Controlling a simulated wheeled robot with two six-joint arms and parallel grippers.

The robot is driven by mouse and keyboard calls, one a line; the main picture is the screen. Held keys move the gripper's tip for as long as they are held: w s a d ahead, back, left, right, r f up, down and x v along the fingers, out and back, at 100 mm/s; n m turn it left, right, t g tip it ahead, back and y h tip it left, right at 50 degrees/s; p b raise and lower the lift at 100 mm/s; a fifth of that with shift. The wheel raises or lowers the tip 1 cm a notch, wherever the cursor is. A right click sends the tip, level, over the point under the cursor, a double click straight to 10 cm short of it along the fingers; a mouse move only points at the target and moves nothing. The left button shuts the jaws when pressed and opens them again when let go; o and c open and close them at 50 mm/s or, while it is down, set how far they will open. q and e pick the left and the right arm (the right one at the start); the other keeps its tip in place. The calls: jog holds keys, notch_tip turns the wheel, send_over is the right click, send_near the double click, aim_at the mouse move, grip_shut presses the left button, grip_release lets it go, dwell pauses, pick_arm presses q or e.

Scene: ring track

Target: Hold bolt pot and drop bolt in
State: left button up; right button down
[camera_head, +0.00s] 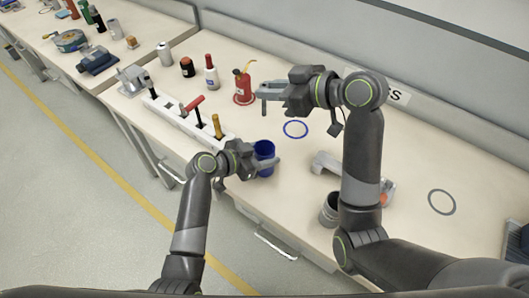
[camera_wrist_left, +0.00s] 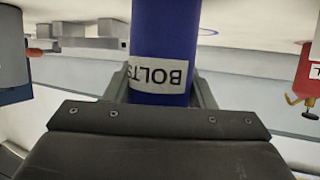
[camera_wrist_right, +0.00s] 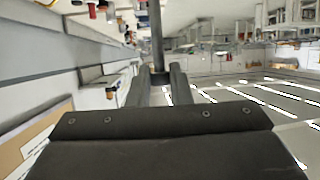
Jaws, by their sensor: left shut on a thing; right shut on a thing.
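The blue bolt pot (camera_head: 264,151) is upright near the table's front edge. Its white label reads BOLTS, upside down in the left wrist view (camera_wrist_left: 165,30). My left gripper (camera_head: 266,167) is shut around the pot, one finger on each side. My right gripper (camera_head: 264,92) is above the table, up and behind the pot in the head view. It is shut on a thin dark bolt (camera_wrist_right: 156,35), seen between its fingertips in the right wrist view. The inside of the pot is hidden.
A blue ring mark (camera_head: 295,129) lies empty right of the pot. A red oil can (camera_head: 244,84) stands on a red ring behind. A white tool rack (camera_head: 172,110) is at left, a grey pot (camera_head: 328,210) at front right, and an empty grey ring (camera_head: 441,202) farther right.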

notch_tip(320, 180, down, 13)
dwell(1.4)
jog(key=c, duration=1.2)
grip_release()
jog(key=shift+c, duration=0.2)
jog(key=v, duration=1.2)
jog(key=shift+d, duration=0.1)
pick_arm(q)
jog(key=o, duration=1)
jog(key=shift+a, duration=0.1)
jog(key=v, duration=1.2)
jog(key=shift+f, duration=0.1)
